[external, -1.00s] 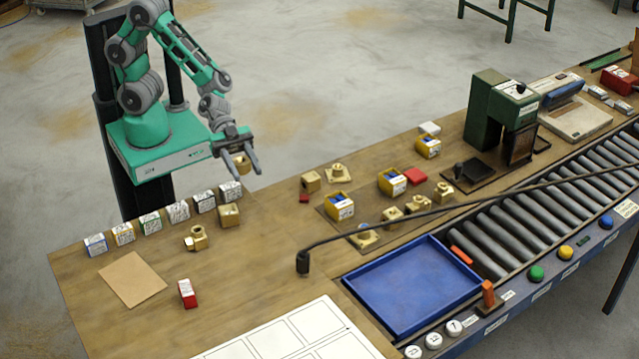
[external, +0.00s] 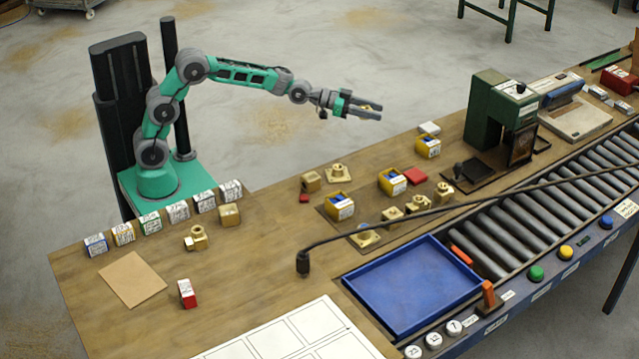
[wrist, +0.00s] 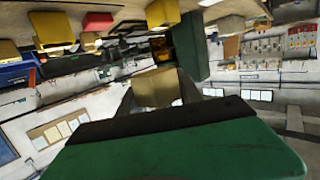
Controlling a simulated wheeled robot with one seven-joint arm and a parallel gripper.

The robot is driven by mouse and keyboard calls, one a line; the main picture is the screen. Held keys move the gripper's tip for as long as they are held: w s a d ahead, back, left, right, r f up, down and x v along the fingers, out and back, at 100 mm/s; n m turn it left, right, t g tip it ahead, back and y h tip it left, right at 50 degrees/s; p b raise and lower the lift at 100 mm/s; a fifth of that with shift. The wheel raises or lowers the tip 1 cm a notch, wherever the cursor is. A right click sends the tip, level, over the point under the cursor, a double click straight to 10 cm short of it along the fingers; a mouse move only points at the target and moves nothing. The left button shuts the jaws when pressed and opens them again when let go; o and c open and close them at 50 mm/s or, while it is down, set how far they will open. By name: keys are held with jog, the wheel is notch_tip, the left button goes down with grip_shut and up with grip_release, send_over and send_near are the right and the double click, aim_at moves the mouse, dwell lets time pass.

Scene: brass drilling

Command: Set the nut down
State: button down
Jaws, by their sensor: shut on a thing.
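My gripper (external: 361,110) is stretched out to the right, above the back edge of the workbench in the external view. It is shut on the nut (wrist: 157,88), a brass block that shows between the fingers in the wrist view. In the external view only a small brass bit of the nut (external: 366,106) shows between the fingers. The wooden workbench (external: 240,270) lies below and in front of the gripper. The nut is in the air, clear of the bench.
Brass fittings and yellow boxes with blue contents (external: 340,206) stand on the bench's middle. A green press (external: 495,105) stands to the right of my gripper. A blue tray (external: 412,285) lies at the front, beside the roller conveyor (external: 545,215). The front left of the bench has bare wood.

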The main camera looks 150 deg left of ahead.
jog(key=s+a+n+y, duration=0.1)
jog(key=s+a, duration=0.3)
send_over(411, 141)
jog(key=shift+g, duration=0.4)
jog(key=f, duration=0.9)
jog(key=shift+s+d+f, duration=0.1)
jog(key=shift+s+d, duration=0.15)
jog(key=shift+d, duration=0.05)
jog(key=shift+w+a+f, duration=0.15)
jog(key=shift+a+f, duration=0.15)
jog(key=shift+f, duration=0.05)
jog(key=shift+a+f, duration=0.1)
jog(key=shift+f, duration=1.55)
jog(key=shift+f+b, duration=0.25)
jog(key=shift+b, duration=0.1)
jog(key=c, duration=1.1)
grip_release()
